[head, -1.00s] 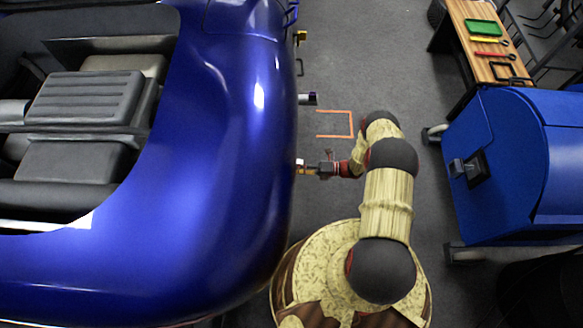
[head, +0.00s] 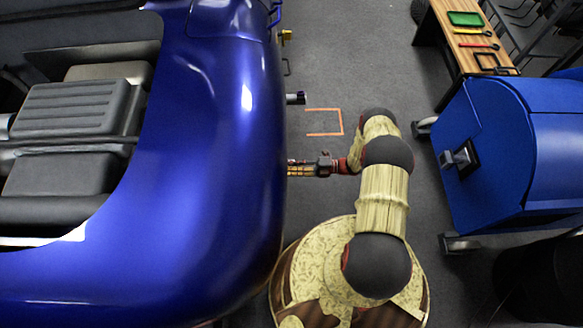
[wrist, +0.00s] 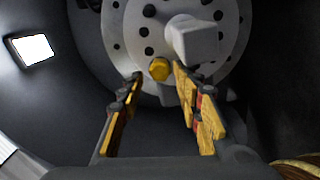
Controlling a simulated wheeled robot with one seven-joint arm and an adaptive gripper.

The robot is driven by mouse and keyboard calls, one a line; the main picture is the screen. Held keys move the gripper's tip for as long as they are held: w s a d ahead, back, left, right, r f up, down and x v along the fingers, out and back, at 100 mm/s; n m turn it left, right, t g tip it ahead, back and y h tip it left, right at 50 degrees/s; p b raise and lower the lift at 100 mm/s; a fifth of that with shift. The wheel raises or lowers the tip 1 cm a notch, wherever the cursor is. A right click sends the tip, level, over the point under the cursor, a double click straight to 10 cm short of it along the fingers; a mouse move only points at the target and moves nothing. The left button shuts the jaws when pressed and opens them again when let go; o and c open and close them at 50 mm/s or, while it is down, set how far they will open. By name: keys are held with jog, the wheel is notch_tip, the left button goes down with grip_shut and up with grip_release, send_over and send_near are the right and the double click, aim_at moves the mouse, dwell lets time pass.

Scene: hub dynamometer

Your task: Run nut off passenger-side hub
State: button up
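In the wrist view a pale round hub (wrist: 128,50) with dark holes and a blocky grey part (wrist: 193,40) on its face fills the top. A yellow hex nut (wrist: 160,68) sits low on the hub face. My gripper (wrist: 158,82) is open, its yellow-and-dark fingers apart, with the nut showing in line with the gap near the fingertips. Whether a finger touches it I cannot tell. In the head view my gripper (head: 303,168) points left at the side of the blue car (head: 225,190); the car body hides the hub there.
A dark cylindrical part (head: 295,98) sticks out from the car above my gripper. An orange outline (head: 341,122) marks the floor. A blue cabinet (head: 490,150) on casters and a wooden bench (head: 440,32) with tools stand right.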

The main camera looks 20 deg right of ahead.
jog(key=m, duration=0.7)
jog(key=shift+a, duration=0.1)
dwell(0.5)
jog(key=shift+x, duration=1.6)
jog(key=shift+c, duration=0.4)
jog(key=c, duration=0.7)
grip_shut()
